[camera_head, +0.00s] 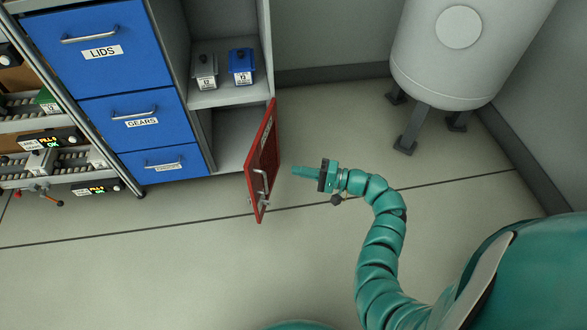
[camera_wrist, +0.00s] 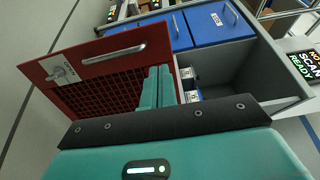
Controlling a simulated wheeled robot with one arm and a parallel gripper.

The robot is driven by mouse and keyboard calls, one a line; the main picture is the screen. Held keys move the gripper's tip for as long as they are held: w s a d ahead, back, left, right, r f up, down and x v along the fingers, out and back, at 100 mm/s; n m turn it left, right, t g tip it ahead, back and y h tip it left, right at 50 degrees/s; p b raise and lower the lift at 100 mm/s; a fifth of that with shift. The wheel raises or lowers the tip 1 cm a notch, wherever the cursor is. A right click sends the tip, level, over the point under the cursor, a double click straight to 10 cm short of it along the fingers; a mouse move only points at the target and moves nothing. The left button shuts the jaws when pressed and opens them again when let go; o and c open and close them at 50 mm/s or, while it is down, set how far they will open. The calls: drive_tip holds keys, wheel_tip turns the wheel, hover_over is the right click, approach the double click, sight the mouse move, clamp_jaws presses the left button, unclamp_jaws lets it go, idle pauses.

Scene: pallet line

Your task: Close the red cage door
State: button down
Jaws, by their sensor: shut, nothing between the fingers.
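The red cage door (camera_head: 264,155) stands swung open at the lower right of the cabinet, its free edge pointing out into the room. In the wrist view the door (camera_wrist: 105,85) shows a mesh panel, a metal handle (camera_wrist: 114,53) and a latch knob. My gripper (camera_head: 296,171) is shut and empty, just right of the door in the head view. In the wrist view its teal fingers (camera_wrist: 157,88) overlap the door's edge, and I cannot tell whether they touch it. The compartment (camera_head: 236,150) behind the door is open.
The cabinet has blue drawers (camera_head: 100,50) on the left and a shelf with a grey box (camera_head: 204,71) and a blue box (camera_head: 242,66). A white tank (camera_head: 450,55) on legs stands at the back right. The floor (camera_head: 200,260) in front is clear.

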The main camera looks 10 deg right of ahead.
sight(253, 162)
drive_tip(key=b+x, duration=0.2)
drive_tip(key=x, duration=0.9)
drive_tip(key=shift+w+a+b, duration=0.25)
drive_tip(key=shift+a+b, duration=0.05)
drive_tip(key=shift+b, duration=0.05)
drive_tip(key=shift+a, duration=0.15)
